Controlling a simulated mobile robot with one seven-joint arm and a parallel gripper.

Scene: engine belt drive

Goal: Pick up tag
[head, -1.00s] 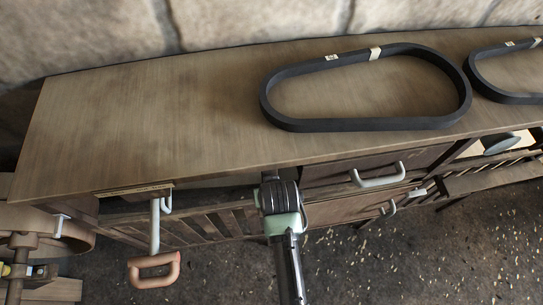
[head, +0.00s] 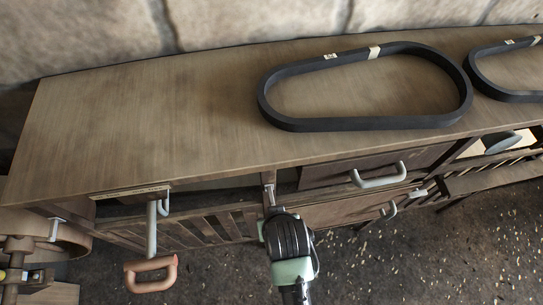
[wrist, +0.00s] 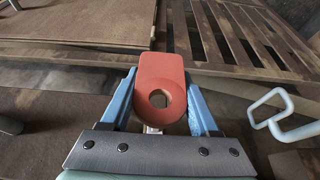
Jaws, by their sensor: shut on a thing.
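The tag (wrist: 160,75) is a flat red-orange piece with a rounded end and a round hole. In the wrist view it sits between the two blue fingers of my gripper (wrist: 162,98), which is shut on it. In the head view my gripper (head: 270,196) is at the front of the wooden cabinet, by a dark opening below its top. I cannot make out the tag in the head view.
The wooden cabinet (head: 150,120) bears a black belt (head: 365,124) and a second belt (head: 510,97). Pale handles (head: 378,177) stick out from its front. An orange-brown handle (head: 151,285) hangs at left. Slatted panels (head: 205,230) lie below.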

